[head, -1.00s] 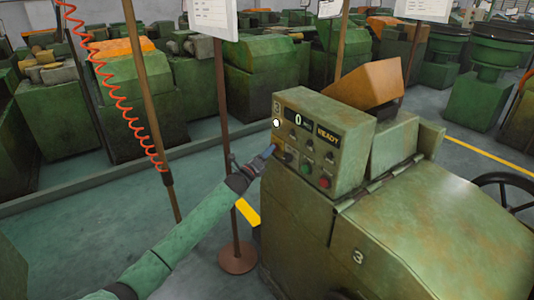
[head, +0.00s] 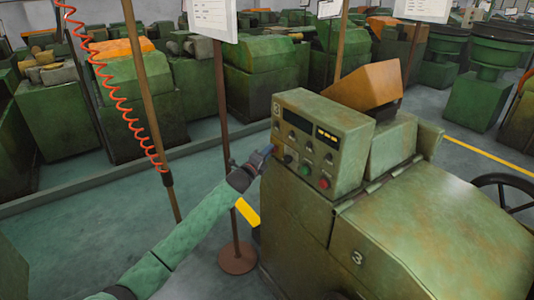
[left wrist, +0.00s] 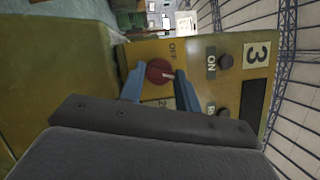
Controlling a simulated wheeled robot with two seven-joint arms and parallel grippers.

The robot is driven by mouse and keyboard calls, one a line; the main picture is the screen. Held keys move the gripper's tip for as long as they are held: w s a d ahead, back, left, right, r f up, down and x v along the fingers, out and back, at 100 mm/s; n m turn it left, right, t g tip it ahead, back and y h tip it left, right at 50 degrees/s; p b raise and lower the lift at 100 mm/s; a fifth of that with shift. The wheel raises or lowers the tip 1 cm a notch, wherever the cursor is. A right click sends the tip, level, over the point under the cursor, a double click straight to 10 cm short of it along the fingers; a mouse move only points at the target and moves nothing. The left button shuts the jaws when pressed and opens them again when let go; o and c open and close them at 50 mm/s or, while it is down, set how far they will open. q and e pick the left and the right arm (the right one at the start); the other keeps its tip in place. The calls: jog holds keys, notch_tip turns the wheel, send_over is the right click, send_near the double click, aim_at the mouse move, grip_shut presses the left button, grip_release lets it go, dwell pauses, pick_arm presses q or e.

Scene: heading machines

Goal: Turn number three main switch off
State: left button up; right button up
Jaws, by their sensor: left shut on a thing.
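The machine marked 3 has a control box (head: 345,145) with a dark display (head: 296,120), several knobs, a green button (head: 306,170) and a red button (head: 325,182). In the left wrist view its red main switch knob (left wrist: 159,71) sits on a yellow plate with an OFF label (left wrist: 172,49) beside it. My left gripper (head: 269,151) reaches the left edge of the panel. In the wrist view its blue fingers (left wrist: 160,85) are shut on the red knob, one on each side. In the head view the gripper hides the knob. My right gripper is not in view.
A thin post (head: 228,130) on a round base stands just left of the machine, close to my left arm. A handwheel (head: 505,190) is at the right. Rows of green machines fill the back.

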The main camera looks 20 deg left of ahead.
pick_arm(q)
jog(key=n+g+p, duration=0.1)
jog(key=n, duration=0.2)
jog(key=n+g+p, duration=0.2)
jog(key=n, duration=0.2)
jog(key=n+g+p, duration=0.1)
jog(key=n+p, duration=0.1)
jog(key=n, duration=0.2)
jog(key=shift+a+r+g, duration=0.1)
jog(key=shift+r+g, duration=0.3)
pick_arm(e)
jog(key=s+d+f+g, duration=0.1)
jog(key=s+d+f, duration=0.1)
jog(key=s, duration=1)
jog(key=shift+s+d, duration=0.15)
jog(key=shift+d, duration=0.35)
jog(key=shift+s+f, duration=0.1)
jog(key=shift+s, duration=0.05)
pick_arm(q)
jog(key=o, duration=1)
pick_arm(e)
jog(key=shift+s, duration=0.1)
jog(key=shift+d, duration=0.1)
